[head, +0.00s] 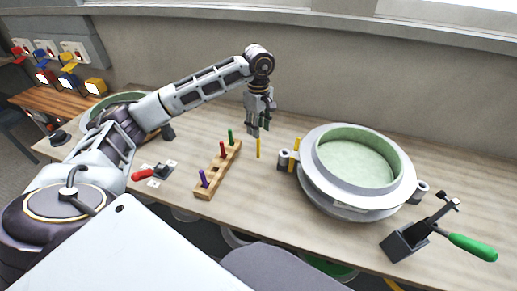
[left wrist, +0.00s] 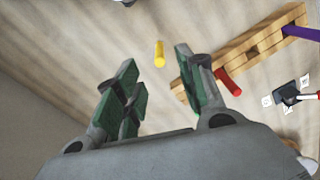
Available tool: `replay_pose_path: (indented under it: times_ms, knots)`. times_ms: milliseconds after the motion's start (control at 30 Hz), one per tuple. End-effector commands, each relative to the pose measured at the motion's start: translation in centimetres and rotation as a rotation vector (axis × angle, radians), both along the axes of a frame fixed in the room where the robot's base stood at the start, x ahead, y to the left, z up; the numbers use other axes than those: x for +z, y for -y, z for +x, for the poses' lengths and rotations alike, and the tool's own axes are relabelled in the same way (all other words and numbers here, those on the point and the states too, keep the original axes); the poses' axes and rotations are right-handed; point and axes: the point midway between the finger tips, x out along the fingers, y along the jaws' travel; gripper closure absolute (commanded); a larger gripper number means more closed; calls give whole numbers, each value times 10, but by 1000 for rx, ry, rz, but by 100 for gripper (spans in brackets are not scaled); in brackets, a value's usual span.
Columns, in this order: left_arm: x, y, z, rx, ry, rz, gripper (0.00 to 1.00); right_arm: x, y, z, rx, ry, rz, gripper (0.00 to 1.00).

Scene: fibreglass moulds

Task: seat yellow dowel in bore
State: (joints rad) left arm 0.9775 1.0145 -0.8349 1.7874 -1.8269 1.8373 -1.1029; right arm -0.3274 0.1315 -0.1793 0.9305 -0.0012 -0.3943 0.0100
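The yellow dowel (head: 258,148) is upright just below my left gripper (head: 259,128) in the head view. In the left wrist view the yellow dowel (left wrist: 160,53) lies beyond the open fingertips (left wrist: 157,62), with clear space on both sides and no finger touching it. Whether its lower end meets the table is not clear. The round mould (head: 357,205) stands to the right. Its left lug (head: 283,158) is close to the dowel, and its right lug (head: 420,188) is on the far side. The inside of the lugs' bores is hard to see. My right gripper is not in view.
A wooden rack (head: 212,177) holds purple (head: 204,179), red (head: 222,150) and green (head: 230,137) dowels left of the yellow one. A red-handled clamp (head: 146,174) lies farther left. A green-handled clamp (head: 468,245) is at right. The wall (head: 330,70) runs behind the table.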

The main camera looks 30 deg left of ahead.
Motion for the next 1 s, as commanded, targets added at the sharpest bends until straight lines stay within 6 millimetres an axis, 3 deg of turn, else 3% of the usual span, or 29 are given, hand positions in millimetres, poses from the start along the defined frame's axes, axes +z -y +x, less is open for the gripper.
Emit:
replay_pose_path:
  times_ms: [500, 1000]
  knots:
    - [-64, 0, 0, 1, -1, 0, 61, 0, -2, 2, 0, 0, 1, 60]
    - [-70, 0, 0, 0, -1, 0, 61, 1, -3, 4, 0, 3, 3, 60]
